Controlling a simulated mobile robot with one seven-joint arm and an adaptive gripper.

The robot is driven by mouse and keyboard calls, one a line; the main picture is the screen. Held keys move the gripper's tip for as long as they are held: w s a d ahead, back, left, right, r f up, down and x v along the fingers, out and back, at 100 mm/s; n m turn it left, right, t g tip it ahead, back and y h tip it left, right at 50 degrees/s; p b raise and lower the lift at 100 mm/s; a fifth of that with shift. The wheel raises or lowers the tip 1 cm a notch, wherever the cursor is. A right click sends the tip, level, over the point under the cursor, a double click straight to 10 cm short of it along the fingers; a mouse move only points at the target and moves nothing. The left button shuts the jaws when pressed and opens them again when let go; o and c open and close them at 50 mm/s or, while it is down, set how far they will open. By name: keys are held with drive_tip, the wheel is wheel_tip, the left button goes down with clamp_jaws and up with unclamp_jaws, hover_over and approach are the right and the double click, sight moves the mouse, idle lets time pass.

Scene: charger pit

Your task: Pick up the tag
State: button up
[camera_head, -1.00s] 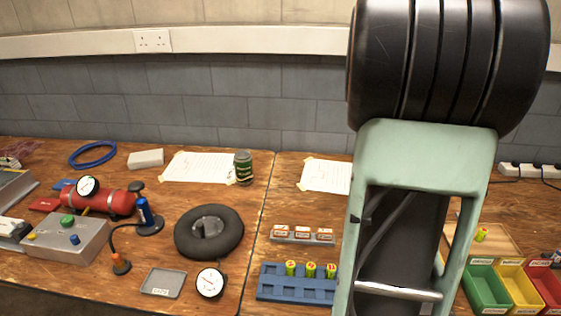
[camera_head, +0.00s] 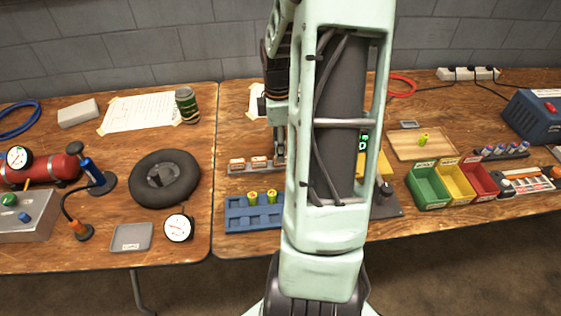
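Small white tags with red-orange print stand in a row on a grey holder (camera_head: 240,171) on the workbench. The left tag (camera_head: 237,163) and the middle tag (camera_head: 258,162) show clearly. The right end of the row is behind my gripper (camera_head: 279,158), which points down there. The fingers look close together and overlap the holder in the picture. Whether they touch or hold a tag I cannot tell. My arm covers the area just right of the holder.
A blue rack (camera_head: 236,222) with yellow-green cylinders sits in front of the holder. A black ring cushion (camera_head: 140,189) and a dial gauge (camera_head: 178,228) lie to the left. Green (camera_head: 425,197), yellow and red bins stand right of my arm, with a wooden tray (camera_head: 405,147) behind them.

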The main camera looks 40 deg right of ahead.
drive_tip(key=f, duration=0.4)
drive_tip(key=shift+s+d+f+b, duration=0.1)
drive_tip(key=shift+d+f+b, duration=0.1)
drive_tip(key=shift+f+b, duration=0.15)
clamp_jaws()
